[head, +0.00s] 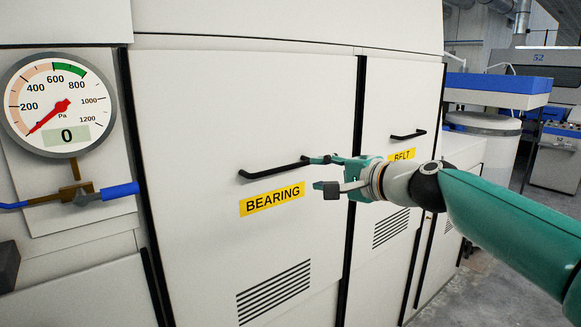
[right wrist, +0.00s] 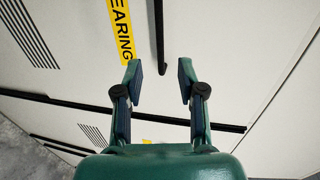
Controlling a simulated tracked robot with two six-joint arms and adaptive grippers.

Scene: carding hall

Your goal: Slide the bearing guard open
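The bearing guard (head: 210,110) is a tall pale panel with a yellow BEARING label (head: 272,198) and a black bar handle (head: 272,170). It looks closed, flush with its neighbours. My right gripper (head: 322,174) is open at the right end of this handle, fingers pointing left. In the right wrist view the handle (right wrist: 158,40) runs down from the top edge, and its near end shows between the two spread fingertips (right wrist: 160,72). The fingers are not closed on it. I cannot tell whether a fingertip touches it. My left gripper is not in view.
A BELT panel (head: 385,110) with its own handle (head: 408,135) stands to the right, partly behind my right arm. A round gauge (head: 60,105) at the left reads 0 Pa, with a blue-handled valve (head: 120,191) below. Open floor (head: 470,290) shows at the lower right.

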